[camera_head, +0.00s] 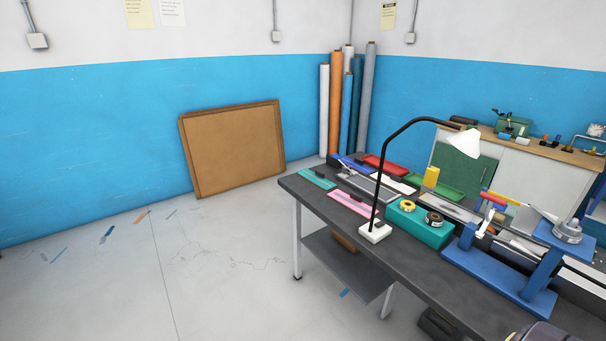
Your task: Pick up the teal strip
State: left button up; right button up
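A teal strip (317,178) lies flat near the left end of the dark workbench (420,262), close to its far left corner. A small dark item (322,173) lies on or against it; I cannot tell which. A pink strip (350,204) lies nearer to me on the same bench, apart from the teal one. Neither of my grippers shows in the head view.
A desk lamp (375,232) stands by the bench's front edge, beside a teal box (420,224) bearing tape rolls. A blue press (525,275) stands to the right. Red (385,165) and green (436,187) trays lie behind.

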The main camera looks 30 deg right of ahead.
aim_at(317, 178)
jog(key=i+j+z, duration=0.2)
jog(key=i, duration=0.6)
jog(key=i+z, duration=0.4)
jog(key=i+j+z, duration=0.25)
jog(key=z, duration=0.15)
jog(key=i+j+z, duration=0.25)
jog(key=z, duration=0.2)
jog(key=i+j+z, duration=0.25)
jog(key=j+z, duration=0.15)
jog(key=i+j+z, duration=0.15)
jog(key=j+z, duration=0.3)
jog(key=i+j+z, duration=0.1)
jog(key=j+z, duration=0.65)
jog(key=j, duration=0.25)
jog(key=j+z, duration=0.25)
jog(key=j, duration=0.3)
